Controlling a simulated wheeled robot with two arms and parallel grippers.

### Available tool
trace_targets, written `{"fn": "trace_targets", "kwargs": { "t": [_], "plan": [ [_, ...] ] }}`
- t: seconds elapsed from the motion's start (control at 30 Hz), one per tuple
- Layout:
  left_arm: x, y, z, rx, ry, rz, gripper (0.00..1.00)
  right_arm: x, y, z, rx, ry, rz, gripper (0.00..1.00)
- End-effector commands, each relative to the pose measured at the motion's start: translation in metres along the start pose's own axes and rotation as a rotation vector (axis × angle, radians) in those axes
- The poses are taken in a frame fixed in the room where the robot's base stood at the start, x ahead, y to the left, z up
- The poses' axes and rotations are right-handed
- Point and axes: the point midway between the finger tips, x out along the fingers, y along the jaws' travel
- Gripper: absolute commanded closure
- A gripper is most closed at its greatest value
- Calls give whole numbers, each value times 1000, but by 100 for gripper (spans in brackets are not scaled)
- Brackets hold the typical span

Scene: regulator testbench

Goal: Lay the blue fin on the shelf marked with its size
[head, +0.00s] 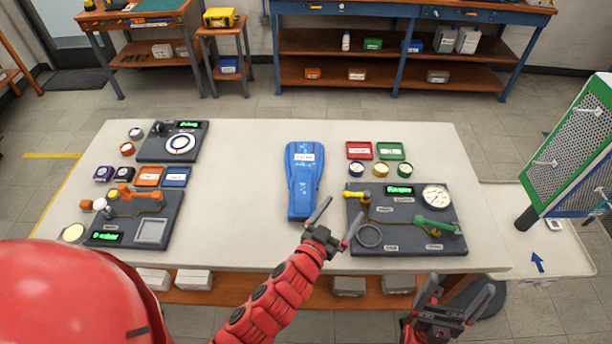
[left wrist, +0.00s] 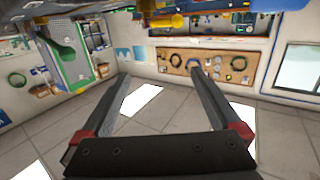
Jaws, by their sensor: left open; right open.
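The blue fin (head: 302,183) lies flat near the middle of the white table, its wide end with a white label towards the back. The label is too small to read. My left gripper (head: 345,210) is open and empty, just right of the fin's narrow front end, and apart from it. Its two spread fingers show in the left wrist view (left wrist: 160,72) with nothing between them. My right gripper (head: 462,284) is open and empty beyond the table's front edge, at the lower right. I cannot make out a shelf with a size mark.
A dark gauge panel (head: 400,240) lies right of the fin, with red (head: 359,150) and green (head: 391,150) trays behind it. Two more dark panels (head: 172,140) are at the left. A green-framed perforated board (head: 570,150) stands at the right.

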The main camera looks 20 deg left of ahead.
Motion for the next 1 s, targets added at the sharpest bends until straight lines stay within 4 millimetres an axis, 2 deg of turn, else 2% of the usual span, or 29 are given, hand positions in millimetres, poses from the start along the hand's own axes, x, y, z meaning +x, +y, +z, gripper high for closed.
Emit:
{"fn": "trace_targets", "kwargs": {
  "t": [0.1, 0.3, 0.5, 0.57, 0.7, 0.77, 1.0],
  "plan": [
    [-9, -20, 6, -21, -142, -141, 3, 10, 0, -2, 0, 0, 0, 8],
    [-40, -58, 8, -81, -279, -400, 3, 17, 1, -3, 0, -1, 0, 8],
    [-60, -77, 8, -119, -318, -531, 3, 18, 1, -3, 0, -1, 0, 8],
    [-59, -80, 11, -124, -319, -543, 3, 12, 1, -2, 0, -1, 0, 8],
    [-43, -93, 24, -123, -317, -551, 3, -13, -1, 2, 0, -1, 0, 8],
    [-34, -97, 17, -120, -321, -546, 3, 0, 0, 0, 0, 0, 0, 8],
    [-3, -116, 29, -121, -325, -546, 3, 16, 1, -3, 0, -1, 0, 8]
  ]
}}
